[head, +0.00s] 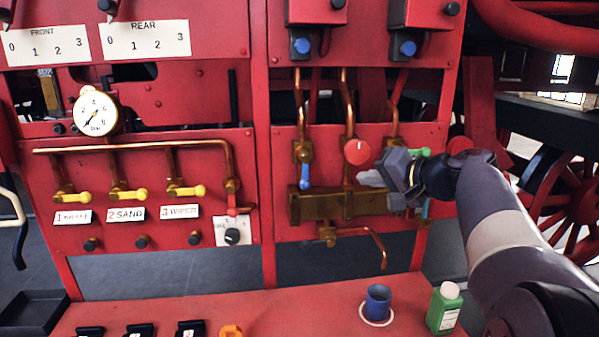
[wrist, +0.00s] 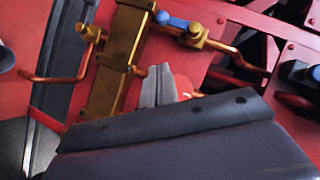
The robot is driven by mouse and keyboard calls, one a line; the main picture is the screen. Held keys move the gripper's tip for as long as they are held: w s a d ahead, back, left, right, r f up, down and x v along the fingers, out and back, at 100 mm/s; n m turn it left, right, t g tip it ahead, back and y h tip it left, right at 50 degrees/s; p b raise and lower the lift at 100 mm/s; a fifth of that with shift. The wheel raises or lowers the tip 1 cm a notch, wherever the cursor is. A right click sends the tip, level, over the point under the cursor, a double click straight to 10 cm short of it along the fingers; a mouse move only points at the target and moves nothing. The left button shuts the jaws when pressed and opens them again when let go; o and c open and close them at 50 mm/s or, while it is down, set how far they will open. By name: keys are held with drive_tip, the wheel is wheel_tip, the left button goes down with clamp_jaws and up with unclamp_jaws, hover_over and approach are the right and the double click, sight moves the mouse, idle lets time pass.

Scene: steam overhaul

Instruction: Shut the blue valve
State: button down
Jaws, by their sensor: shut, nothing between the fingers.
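The blue valve has a blue lever (head: 305,177) hanging straight down from a brass body on a copper pipe, above the left end of the brass manifold. A blue handle on a brass fitting also shows at the top of the wrist view (wrist: 172,20). My gripper (head: 372,178) is to the right of the blue lever, in front of the manifold's right part, apart from the lever. Its grey fingers (wrist: 158,86) are together and empty. The gripper and wrist hide part of the valve with the green handle (head: 421,152).
The brass manifold (head: 325,206) runs below. Yellow levers (head: 128,195) are on the left panel. A blue cup (head: 377,302) and green bottle (head: 444,309) stand on the red shelf.

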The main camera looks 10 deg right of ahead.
sight(305, 172)
drive_tip(key=shift+w+r, duration=0.45)
drive_tip(key=shift+r, duration=0.15)
drive_tip(key=s+a+f+p+x, duration=0.1)
drive_tip(key=a+p+x, duration=0.1)
drive_tip(key=x, duration=1)
drive_tip(key=shift+a+p, duration=0.2)
drive_tip(key=shift+p, duration=0.65)
drive_tip(key=shift+w+f, duration=0.1)
drive_tip(key=shift+f, duration=0.1)
drive_tip(key=shift+a+y+b, duration=0.1)
drive_tip(key=shift+y+b, duration=0.3)
drive_tip(key=shift+b, duration=0.4)
